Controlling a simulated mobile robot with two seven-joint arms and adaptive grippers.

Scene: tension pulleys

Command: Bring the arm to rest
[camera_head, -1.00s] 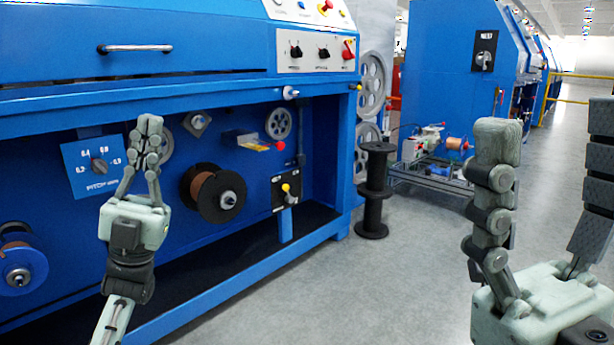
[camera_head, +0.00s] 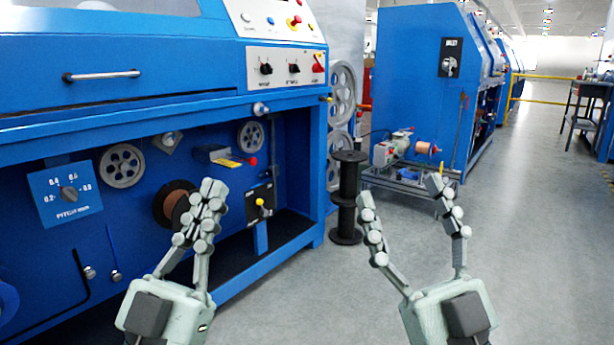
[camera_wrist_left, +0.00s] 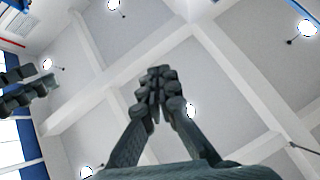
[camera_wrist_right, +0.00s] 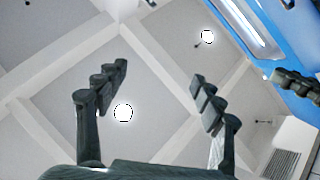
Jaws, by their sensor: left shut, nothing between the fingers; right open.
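My left gripper (camera_head: 212,190) is shut and empty, raised with its fingers pointing up in front of the blue machine (camera_head: 60,130). In the left wrist view its fingertips (camera_wrist_left: 158,75) meet, with only the ceiling behind them. My right gripper (camera_head: 400,190) is open and empty, fingers pointing up over the grey floor. In the right wrist view its fingers (camera_wrist_right: 158,78) stand wide apart against the ceiling. In the head view both grippers stand side by side, apart from each other, and neither appears to hold anything.
The machine carries a dial plate (camera_head: 65,195), pulleys (camera_head: 122,165), a spool (camera_head: 170,204) partly behind my left fingers, and a yellow-tipped lever (camera_head: 260,204). A black reel stand (camera_head: 347,200) stands on the floor. A second blue machine (camera_head: 420,75) is behind.

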